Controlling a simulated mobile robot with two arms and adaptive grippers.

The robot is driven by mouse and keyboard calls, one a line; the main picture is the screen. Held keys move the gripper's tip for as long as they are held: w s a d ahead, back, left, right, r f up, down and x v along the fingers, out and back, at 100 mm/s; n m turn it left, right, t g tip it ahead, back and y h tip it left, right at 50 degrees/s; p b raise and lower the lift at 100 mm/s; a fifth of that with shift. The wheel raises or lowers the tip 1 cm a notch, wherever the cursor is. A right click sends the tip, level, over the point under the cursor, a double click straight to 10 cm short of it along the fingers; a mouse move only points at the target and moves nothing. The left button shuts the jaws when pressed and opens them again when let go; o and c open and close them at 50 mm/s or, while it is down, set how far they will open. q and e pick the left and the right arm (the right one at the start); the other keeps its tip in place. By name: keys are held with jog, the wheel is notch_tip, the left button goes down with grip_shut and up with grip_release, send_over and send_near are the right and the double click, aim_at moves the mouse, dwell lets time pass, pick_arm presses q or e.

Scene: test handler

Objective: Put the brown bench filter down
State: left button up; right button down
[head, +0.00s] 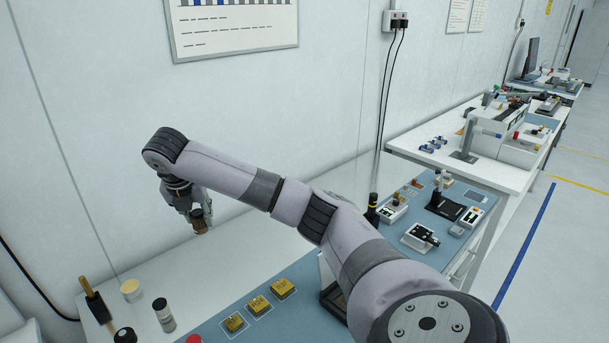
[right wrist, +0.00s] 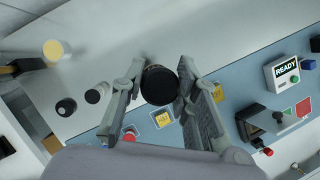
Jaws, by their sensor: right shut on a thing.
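The brown bench filter (head: 202,224) is a small brown cylinder hanging below my right gripper (head: 189,204) in the head view. In the right wrist view it shows as a dark round end (right wrist: 158,86) between the two fingers of the right gripper (right wrist: 158,95). The right gripper is shut on it. The filter is in the air above the white bench top (head: 225,260), close to the wall. Its lower end appears clear of the surface. My left gripper is not in view.
Gold blocks (head: 258,305) stand on a blue mat (head: 213,312). A READY box (right wrist: 282,71) is at the right in the wrist view. Bare white bench runs along the wall.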

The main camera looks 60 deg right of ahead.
jog(key=shift+s+d, duration=0.1)
jog(key=shift+s, duration=0.1)
jog(key=shift+f+p, duration=1.55)
jog(key=shift+f, duration=8.4)
jog(key=c, duration=1.3)
grip_release()
jog(key=shift+f, duration=0.1)
jog(key=shift+o, duration=0.3)
